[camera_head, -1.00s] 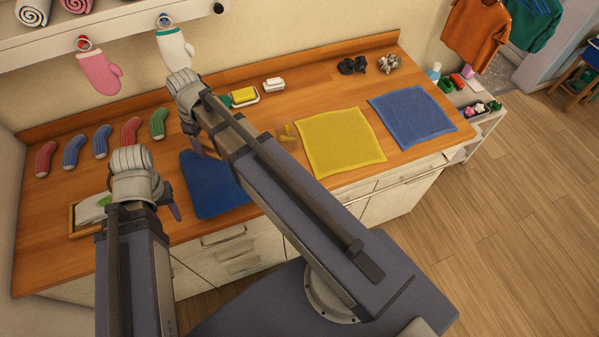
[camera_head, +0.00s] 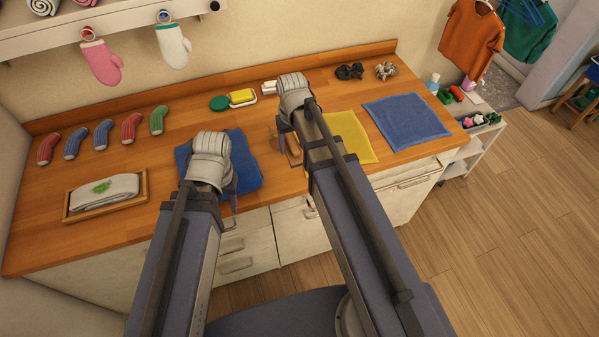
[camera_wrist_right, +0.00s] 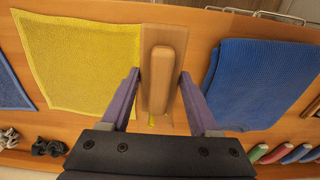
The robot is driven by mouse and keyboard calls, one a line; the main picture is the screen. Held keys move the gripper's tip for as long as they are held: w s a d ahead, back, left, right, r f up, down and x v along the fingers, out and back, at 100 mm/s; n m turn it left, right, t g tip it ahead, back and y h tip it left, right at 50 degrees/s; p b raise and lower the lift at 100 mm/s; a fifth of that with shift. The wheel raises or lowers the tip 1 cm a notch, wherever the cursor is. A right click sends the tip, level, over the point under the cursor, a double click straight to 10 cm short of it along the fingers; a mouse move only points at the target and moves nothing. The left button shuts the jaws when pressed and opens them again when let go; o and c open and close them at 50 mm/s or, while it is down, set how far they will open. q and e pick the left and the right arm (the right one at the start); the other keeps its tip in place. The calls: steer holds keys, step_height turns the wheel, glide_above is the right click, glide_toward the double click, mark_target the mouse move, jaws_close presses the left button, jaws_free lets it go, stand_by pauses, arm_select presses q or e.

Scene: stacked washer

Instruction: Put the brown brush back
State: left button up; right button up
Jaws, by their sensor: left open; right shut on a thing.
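The brown brush (camera_wrist_right: 162,80) is a wooden block with a raised rounded handle, upright in the right wrist view between the two purple fingers. My right gripper (camera_wrist_right: 160,98) is shut on it. In the head view the brush (camera_head: 293,150) shows partly beside my right gripper (camera_head: 284,134), between the blue towel and the yellow cloth. My left gripper (camera_head: 234,190) is open over the front right part of the blue towel (camera_head: 252,165). My wrists hide parts of the counter beneath them.
The yellow cloth (camera_head: 350,137) and blue cloth (camera_head: 405,121) lie right of the brush. A wooden tray (camera_head: 143,194) with a folded white cloth stands left. Several socks (camera_head: 102,137) lie behind it. A yellow sponge (camera_head: 241,96) lies at the back.

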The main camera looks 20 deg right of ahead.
steer(key=shift+f+b, duration=3.05)
steer(key=shift+f, duration=0.1)
steer(key=shift+f, duration=0.1)
step_height(320, 180, down, 3)
steer(key=b, duration=0.3)
steer(key=shift+f+b, duration=0.2)
steer(key=shift+b, duration=0.15)
steer(key=shift+f, duration=0.2)
steer(key=o, duration=1.5)
steer(key=shift+c, duration=0.2)
steer(key=shift+r, duration=0.15)
